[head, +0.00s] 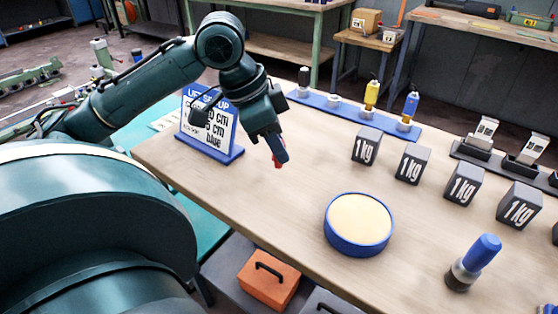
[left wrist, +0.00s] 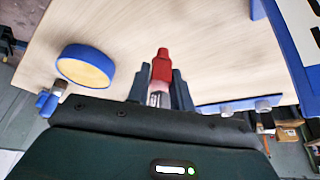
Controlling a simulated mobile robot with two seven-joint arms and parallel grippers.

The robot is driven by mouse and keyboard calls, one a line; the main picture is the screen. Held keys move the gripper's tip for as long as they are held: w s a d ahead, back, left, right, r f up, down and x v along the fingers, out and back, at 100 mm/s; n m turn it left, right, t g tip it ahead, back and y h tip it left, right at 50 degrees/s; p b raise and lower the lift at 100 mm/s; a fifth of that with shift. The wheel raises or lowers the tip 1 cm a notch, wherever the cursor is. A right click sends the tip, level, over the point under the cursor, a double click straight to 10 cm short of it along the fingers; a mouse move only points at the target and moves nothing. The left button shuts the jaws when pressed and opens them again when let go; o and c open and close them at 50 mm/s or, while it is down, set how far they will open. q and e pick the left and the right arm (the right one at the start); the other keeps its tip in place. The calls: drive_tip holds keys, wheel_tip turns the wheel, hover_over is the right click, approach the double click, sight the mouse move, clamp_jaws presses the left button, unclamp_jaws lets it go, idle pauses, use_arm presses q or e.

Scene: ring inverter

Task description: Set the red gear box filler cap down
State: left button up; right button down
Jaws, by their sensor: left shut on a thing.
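The red gear box filler cap (left wrist: 161,62) is between the two dark fingers of my left gripper (left wrist: 159,88) in the left wrist view. Its red end points away from the palm, and a pale part shows between the fingers. In the head view only a little of the red cap (head: 278,163) shows below my left gripper (head: 276,148), which points down over the wooden table (head: 240,185). The gripper is shut on the cap, which looks clear of the tabletop. My right gripper is not in view.
A round blue-rimmed tray (head: 360,247) stands right of the gripper. A blue-framed sign (head: 208,122) stands close on its left. Several 1 kg blocks (head: 366,146), a blue rack (head: 340,113) and a blue-topped tool (head: 473,262) are also there. Bare wood lies under the gripper.

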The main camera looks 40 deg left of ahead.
use_arm(q)
wheel_tip(320, 180, down, 3)
drive_tip(key=shift+f+b, duration=0.1)
drive_tip(key=shift+b, duration=0.4)
drive_tip(key=shift+f, duration=0.1)
drive_tip(key=o, duration=0.9)
drive_tip(key=shift+o, duration=0.2)
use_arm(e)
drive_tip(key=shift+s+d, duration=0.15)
